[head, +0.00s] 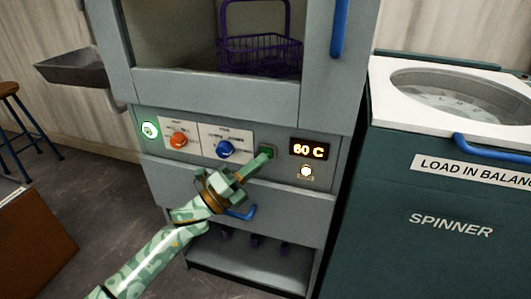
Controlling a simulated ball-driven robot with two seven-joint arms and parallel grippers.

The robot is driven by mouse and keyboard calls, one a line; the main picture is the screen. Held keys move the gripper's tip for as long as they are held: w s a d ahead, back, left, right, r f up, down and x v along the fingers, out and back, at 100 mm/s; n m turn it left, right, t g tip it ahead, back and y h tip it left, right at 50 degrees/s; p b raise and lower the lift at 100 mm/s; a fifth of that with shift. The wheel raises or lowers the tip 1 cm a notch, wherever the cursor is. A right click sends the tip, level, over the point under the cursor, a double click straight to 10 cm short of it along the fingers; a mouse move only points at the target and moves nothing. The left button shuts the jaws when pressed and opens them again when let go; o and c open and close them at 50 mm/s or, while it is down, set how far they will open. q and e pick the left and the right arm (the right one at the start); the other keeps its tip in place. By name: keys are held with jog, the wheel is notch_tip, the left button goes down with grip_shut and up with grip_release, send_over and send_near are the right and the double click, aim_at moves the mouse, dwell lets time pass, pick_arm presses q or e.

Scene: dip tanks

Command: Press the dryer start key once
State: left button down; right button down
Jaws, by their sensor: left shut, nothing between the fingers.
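The grey dryer cabinet (318,190) stands in the middle, with a control panel below its open chamber. The small labels are unreadable, so I cannot tell which piece is the start key. My left gripper (262,158) is shut and empty, its tips at the panel between the blue knob and the display. The tips hide that spot, and contact is unclear. My right gripper is out of view.
A purple wire basket (260,54) sits in the chamber. A blue handle (339,25) is at upper right, and another (241,213) is below my gripper. The teal spinner (440,195) stands to the right. A stool (16,112) and brown box (33,235) are left.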

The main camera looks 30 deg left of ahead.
pick_arm(q)
jog(key=shift+s+d, duration=0.1)
jog(key=shift+s, duration=0.25)
